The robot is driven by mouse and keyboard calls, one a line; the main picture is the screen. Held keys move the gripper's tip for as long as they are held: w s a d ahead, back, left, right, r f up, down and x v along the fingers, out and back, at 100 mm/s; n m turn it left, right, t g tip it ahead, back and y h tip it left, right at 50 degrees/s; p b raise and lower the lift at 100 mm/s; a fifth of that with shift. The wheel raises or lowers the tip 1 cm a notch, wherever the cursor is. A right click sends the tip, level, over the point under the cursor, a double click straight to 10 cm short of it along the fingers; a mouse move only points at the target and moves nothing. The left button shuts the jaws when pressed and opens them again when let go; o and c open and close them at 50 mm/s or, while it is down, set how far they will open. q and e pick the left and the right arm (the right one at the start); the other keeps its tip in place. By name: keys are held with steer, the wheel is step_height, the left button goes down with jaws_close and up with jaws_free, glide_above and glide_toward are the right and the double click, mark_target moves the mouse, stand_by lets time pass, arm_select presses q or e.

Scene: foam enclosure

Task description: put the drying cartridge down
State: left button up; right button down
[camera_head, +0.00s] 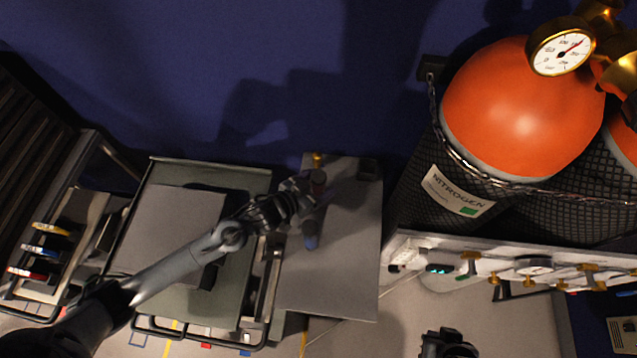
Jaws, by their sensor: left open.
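My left gripper (305,195) is open over the narrow grey bench top (345,270). A small dark cylinder with a bluish end, which looks like the drying cartridge (310,236), is on the bench top just below the gripper in the picture. A dark reddish round piece (318,178) shows beside the fingertips; I cannot tell whether it belongs to the cartridge. The gripper hides part of the area between them, and contact is unclear. A dark part at the bottom edge looks like my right gripper (447,344); its jaws are not clear.
A green-grey cart (240,180) with a grey panel stands left of the bench top. A brass fitting (318,158) and a small dark box (367,169) are at its far edge. Netted nitrogen cylinders (520,110) and a white valve panel (520,262) stand at right.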

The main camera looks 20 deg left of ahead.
arm_select(q)
steer(key=shift+s+r, duration=0.1)
steer(key=shift+r, duration=0.1)
steer(key=shift+s+a+r, duration=0.15)
steer(key=shift+s+a, duration=0.05)
steer(key=shift+s, duration=0.1)
steer(key=s+a+n+g+y, duration=0.1)
steer(key=s+a+g, duration=0.1)
steer(key=s, duration=0.6)
steer(key=s+a+r+n+g+y+p, duration=0.1)
steer(key=s+a+g+y, duration=0.1)
steer(key=s, duration=0.6)
steer(key=s+a+g+y+p, duration=0.1)
steer(key=s+g, duration=0.3)
steer(key=s, duration=0.5)
steer(key=shift+a+r+n+g+y, duration=0.35)
steer(key=shift+a+n+y, duration=0.1)
steer(key=shift+y, duration=0.15)
steer(key=shift+r, duration=0.1)
